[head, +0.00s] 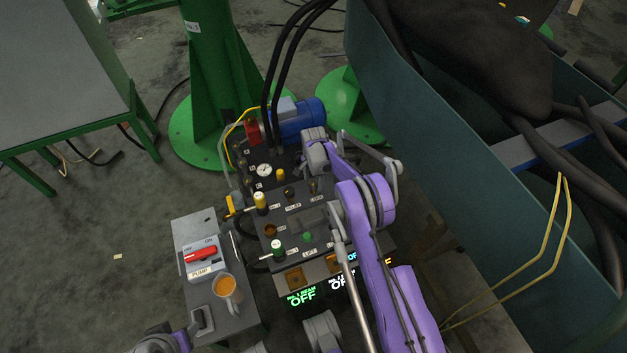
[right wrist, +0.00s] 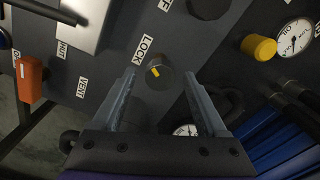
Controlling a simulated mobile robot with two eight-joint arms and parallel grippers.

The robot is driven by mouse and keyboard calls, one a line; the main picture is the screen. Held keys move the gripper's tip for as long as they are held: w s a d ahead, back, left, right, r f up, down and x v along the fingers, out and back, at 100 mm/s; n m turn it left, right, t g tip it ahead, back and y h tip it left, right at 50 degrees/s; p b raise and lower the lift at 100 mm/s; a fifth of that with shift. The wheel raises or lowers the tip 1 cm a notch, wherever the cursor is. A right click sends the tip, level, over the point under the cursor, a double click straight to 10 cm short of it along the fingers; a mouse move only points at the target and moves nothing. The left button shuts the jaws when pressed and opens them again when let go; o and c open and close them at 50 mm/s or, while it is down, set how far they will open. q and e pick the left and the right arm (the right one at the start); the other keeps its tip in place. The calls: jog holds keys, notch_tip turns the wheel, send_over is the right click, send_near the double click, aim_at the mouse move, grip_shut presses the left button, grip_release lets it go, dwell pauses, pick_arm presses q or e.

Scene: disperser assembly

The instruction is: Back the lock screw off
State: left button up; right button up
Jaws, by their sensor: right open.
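The lock screw (right wrist: 157,72) is a dark round knob with a yellow mark, beside the white LOCK label (right wrist: 147,48) on the dark panel in the right wrist view. My right gripper (right wrist: 160,84) is open, with one finger to each side of the knob in the picture. I see no finger closed on the knob, and how far the tips stand from the panel is hard to tell. In the head view my right gripper (head: 315,153) is over the back of the control panel, and I cannot make out the lock screw there. My left gripper's jaws are not visible.
Near the fingers are a yellow knob (right wrist: 259,47), a gauge (right wrist: 293,37), an orange handle (right wrist: 31,78) and a pale metal block (right wrist: 82,20). A teal bin wall (head: 440,130) rises right.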

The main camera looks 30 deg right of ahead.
jog(key=shift+c, duration=0.2)
grip_shut()
